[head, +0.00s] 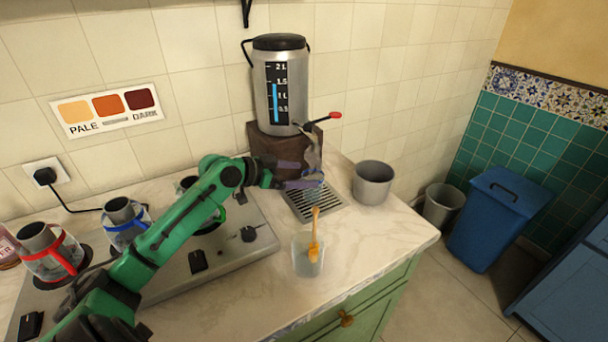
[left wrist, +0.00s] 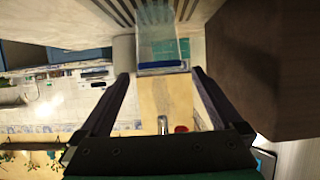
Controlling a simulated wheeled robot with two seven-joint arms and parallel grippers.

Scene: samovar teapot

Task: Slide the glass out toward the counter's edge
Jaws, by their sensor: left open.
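A clear glass (left wrist: 160,40) with a blue band stands at the slotted drip tray (head: 333,212) below the samovar's tap. In the left wrist view the open fingers of my left gripper (left wrist: 160,76) point toward the glass, one on each side, with gaps visible. A second clear glass (head: 300,265) with an orange-handled stirrer (head: 314,235) stands nearer the counter's front edge. My right gripper is not in view.
The samovar (head: 280,95) stands on a brown block (head: 270,152) behind the tray. A grey metal pot (head: 373,185) is to the right. Bare counter (head: 385,228) lies front right.

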